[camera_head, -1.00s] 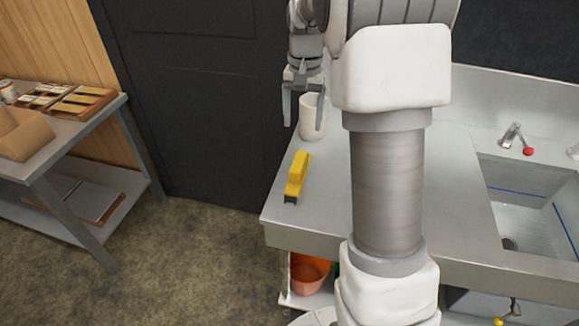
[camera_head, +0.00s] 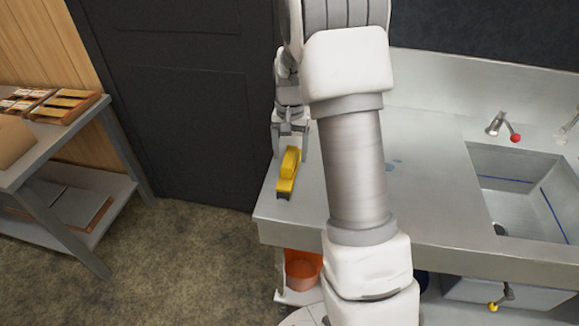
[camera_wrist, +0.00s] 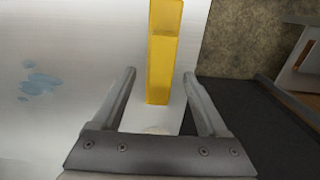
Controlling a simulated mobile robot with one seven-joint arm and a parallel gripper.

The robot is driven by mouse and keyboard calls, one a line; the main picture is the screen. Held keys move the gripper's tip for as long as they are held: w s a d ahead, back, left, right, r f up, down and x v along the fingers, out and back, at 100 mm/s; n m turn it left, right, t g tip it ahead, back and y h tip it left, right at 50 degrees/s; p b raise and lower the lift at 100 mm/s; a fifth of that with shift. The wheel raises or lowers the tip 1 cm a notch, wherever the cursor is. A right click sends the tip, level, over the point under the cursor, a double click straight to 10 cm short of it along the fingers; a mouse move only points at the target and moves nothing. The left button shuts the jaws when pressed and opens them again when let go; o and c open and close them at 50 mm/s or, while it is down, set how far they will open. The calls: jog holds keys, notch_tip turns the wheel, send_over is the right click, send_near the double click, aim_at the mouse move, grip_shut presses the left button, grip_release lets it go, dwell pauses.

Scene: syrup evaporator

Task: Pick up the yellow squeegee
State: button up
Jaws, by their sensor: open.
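The yellow squeegee (camera_head: 288,172) lies on the steel counter (camera_head: 263,208) near its left end. Its far part is just in front of my gripper (camera_head: 289,150) in the head view. In the wrist view the yellow squeegee (camera_wrist: 164,55) runs from the top edge down to between the fingertips of my gripper (camera_wrist: 160,75). The fingers are apart, one on each side, with a gap to the squeegee. The gripper is open and empty. How high the fingers are above the counter is hard to tell.
A sink (camera_head: 515,190) with a red-knobbed tap (camera_head: 505,128) is at the right. A shelf table (camera_head: 85,122) stands at the left, with open floor between. An orange bucket (camera_head: 302,268) sits below the counter. Bluish wet spots (camera_wrist: 40,80) mark the counter.

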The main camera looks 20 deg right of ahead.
jog(key=f, duration=0.5)
jog(key=shift+s+a+f, duration=0.15)
jog(key=shift+s+a, duration=0.1)
grip_shut()
